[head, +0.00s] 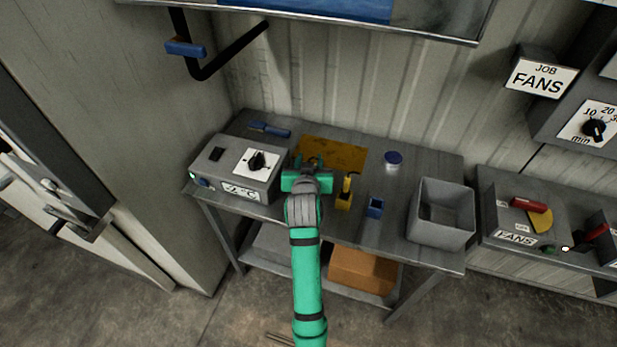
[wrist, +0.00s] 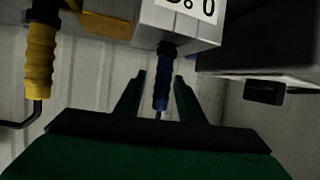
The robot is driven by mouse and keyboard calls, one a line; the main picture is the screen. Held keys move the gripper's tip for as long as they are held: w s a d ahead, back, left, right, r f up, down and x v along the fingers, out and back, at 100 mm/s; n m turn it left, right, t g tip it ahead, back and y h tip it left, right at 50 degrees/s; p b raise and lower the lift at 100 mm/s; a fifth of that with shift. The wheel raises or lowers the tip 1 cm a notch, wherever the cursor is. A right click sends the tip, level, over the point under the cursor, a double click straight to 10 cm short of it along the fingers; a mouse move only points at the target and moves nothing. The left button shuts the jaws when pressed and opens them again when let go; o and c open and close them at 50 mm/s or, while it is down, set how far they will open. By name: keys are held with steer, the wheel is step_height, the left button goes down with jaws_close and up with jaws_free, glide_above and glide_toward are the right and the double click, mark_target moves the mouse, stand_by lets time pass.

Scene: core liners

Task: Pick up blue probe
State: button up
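The blue probe (wrist: 162,82) shows in the wrist view as a ribbed blue handle with a dark top, by a grey block with a printed label (wrist: 190,10). My gripper (wrist: 159,78) is open, with one green finger on each side of the probe and visible gaps between. In the head view my gripper (head: 306,177) is over the bench, just right of the dial box. There the blue probe cannot be made out behind my gripper and arm. A yellow probe (head: 346,187) stands in a yellow holder to the right; it also shows in the wrist view (wrist: 40,62).
The grey bench (head: 400,235) carries the dial box (head: 235,165), a yellow-brown sheet (head: 335,150), a blue-lidded jar (head: 393,160), a small blue holder (head: 375,207) and a grey open bin (head: 441,215). A blue-handled tool (head: 268,129) lies at the back. A corrugated wall stands behind.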

steer(key=shift+w+f, duration=0.15)
steer(key=shift+w, duration=0.1)
jaws_close()
step_height(320, 180, up, 10)
stand_by(0.6)
